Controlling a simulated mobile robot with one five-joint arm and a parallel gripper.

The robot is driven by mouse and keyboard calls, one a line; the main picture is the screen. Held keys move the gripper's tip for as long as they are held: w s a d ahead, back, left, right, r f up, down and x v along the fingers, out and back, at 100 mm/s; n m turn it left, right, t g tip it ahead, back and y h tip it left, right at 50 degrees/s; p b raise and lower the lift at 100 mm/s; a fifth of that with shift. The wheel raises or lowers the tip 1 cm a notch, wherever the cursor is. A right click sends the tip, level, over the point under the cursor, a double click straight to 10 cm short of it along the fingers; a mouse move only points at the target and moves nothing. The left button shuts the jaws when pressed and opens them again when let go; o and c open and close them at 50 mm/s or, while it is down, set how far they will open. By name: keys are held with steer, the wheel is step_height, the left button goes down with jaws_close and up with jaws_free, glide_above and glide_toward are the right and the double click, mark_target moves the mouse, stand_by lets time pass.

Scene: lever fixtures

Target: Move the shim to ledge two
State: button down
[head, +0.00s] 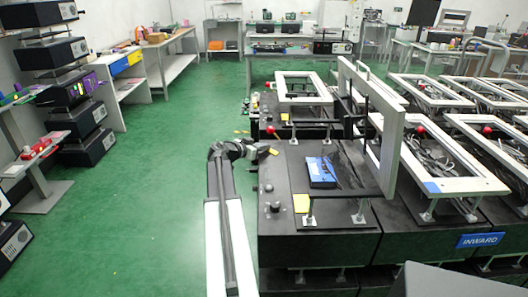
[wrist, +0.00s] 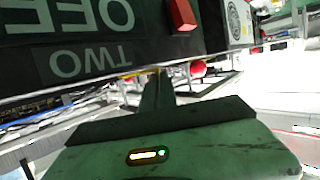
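My gripper (head: 264,149) is at the end of my arm in the head view, at the left edge of the dark bench. A small orange-yellow piece (head: 273,152) shows at its tip; I cannot tell whether it is the shim or whether it is held. In the wrist view, my gripper's narrow dark finger part (wrist: 159,88) points up at a dark panel (wrist: 155,38) lettered TWO and OFF, upside down. A thin yellow strip (wrist: 133,73) runs along the panel's lower edge near the fingertip. The finger opening is not clear, and no ledge is clearly identifiable.
A blue box (head: 321,171) lies on the bench beside an upright white frame (head: 379,130). A red block (wrist: 181,14) juts from the panel. Green floor (head: 165,170) at left is clear.

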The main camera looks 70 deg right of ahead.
steer(key=c, duration=1.7)
jaws_free()
steer(key=shift+r, duration=0.2)
steer(key=p+v, duration=0.3)
steer(key=v, duration=0.9)
steer(key=shift+p, duration=0.3)
